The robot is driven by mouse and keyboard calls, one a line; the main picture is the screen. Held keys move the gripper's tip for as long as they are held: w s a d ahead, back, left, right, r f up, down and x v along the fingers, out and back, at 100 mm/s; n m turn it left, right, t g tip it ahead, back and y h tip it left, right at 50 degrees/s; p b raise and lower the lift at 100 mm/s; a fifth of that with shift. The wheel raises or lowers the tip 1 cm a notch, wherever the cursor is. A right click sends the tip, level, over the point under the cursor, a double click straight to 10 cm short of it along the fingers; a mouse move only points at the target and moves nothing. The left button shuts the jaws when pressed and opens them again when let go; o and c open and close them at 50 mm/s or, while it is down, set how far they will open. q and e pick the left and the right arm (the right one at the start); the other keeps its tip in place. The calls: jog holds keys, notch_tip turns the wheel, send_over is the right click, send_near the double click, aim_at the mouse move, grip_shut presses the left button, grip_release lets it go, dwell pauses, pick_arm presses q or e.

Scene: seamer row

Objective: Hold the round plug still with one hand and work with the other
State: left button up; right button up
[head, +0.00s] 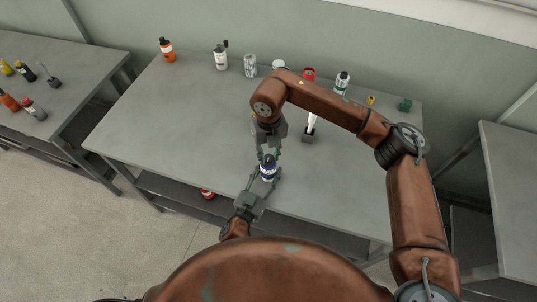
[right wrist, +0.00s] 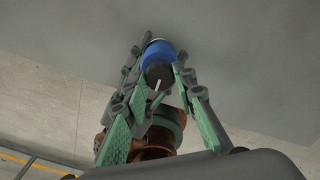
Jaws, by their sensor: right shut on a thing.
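A round blue thing with a white band and a dark top, which I take to be the round plug (head: 268,171), is upright near the table's front edge. In the right wrist view the round plug (right wrist: 157,54) shows blue with a black end and a thin pale pin. My right gripper (head: 268,153) comes down from above and is shut at its dark top. Its green-padded fingers flank the black end in the right wrist view. My left gripper (head: 263,181) reaches from the front, its fingers against both sides of the blue body. The exact contacts are small and partly hidden.
On the grey table (head: 180,120), an orange bottle (head: 168,50), a white spray bottle (head: 220,57), a silver can (head: 250,65) and other small items line the back. A white tube (head: 311,122) stands in a dark holder (head: 309,136) right of my right gripper. The left of the table is clear.

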aim_at(269, 158)
jog(key=shift+n, duration=2.7)
jog(key=o, duration=1.2)
jog(key=shift+c, duration=0.2)
notch_tip(269, 158, up, 12)
